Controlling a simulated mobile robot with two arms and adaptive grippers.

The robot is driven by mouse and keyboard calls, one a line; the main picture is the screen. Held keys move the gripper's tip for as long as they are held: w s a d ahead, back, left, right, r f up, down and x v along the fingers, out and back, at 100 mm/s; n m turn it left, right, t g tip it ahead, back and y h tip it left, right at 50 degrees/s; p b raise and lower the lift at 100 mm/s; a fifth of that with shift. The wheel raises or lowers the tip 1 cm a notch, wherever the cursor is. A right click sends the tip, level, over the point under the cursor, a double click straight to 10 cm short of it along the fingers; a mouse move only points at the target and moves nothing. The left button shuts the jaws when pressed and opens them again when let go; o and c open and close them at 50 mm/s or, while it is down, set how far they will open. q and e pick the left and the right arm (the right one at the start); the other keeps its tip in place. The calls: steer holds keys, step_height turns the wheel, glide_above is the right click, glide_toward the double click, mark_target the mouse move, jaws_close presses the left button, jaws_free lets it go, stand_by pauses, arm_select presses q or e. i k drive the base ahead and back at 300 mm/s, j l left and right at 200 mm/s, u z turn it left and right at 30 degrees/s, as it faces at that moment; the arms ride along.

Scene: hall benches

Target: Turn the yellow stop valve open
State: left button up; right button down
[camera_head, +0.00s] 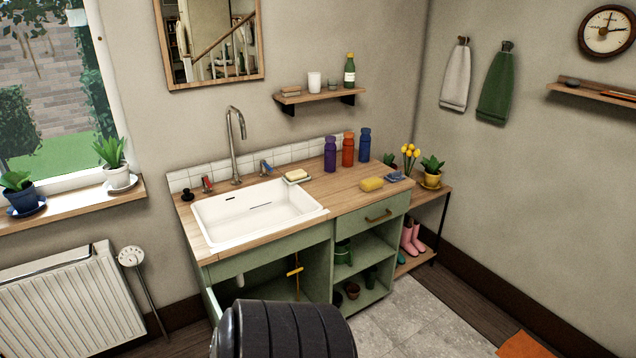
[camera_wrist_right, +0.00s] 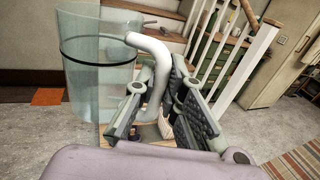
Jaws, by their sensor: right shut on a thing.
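The yellow stop valve (camera_head: 294,271) is in the open space under the sink, in the head view. Its small yellow handle lies roughly crosswise to the thin upright pipe. In the right wrist view, my right gripper (camera_wrist_right: 158,84) is shut on the white curved handle of a clear jug (camera_wrist_right: 92,60). The jug is see-through with a dark band around it. The valve does not show in the right wrist view. My right gripper is not in the head view, so its distance from the valve cannot be told. My left gripper is in neither view.
A white sink (camera_head: 258,212) with a tall tap (camera_head: 237,145) is set in the wooden counter. A yellow sponge (camera_head: 372,184) and several bottles stand on it. A radiator (camera_head: 70,305) is at left. Stairs with white balusters (camera_wrist_right: 242,60) show behind the jug.

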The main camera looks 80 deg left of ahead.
mark_target(293, 272)
steer(key=i+u, duration=0.4)
steer(key=i+l+u, duration=0.15)
steer(key=u, duration=0.25)
steer(key=i+u, duration=0.15)
steer(key=u, duration=0.25)
steer(key=i+j+u, duration=0.1)
steer(key=u, duration=0.3)
steer(key=i+u, duration=0.15)
steer(key=u, duration=0.25)
steer(key=i+l+u, duration=0.1)
steer(key=u, duration=0.35)
steer(key=i+l+u, duration=0.1)
steer(key=u, duration=0.3)
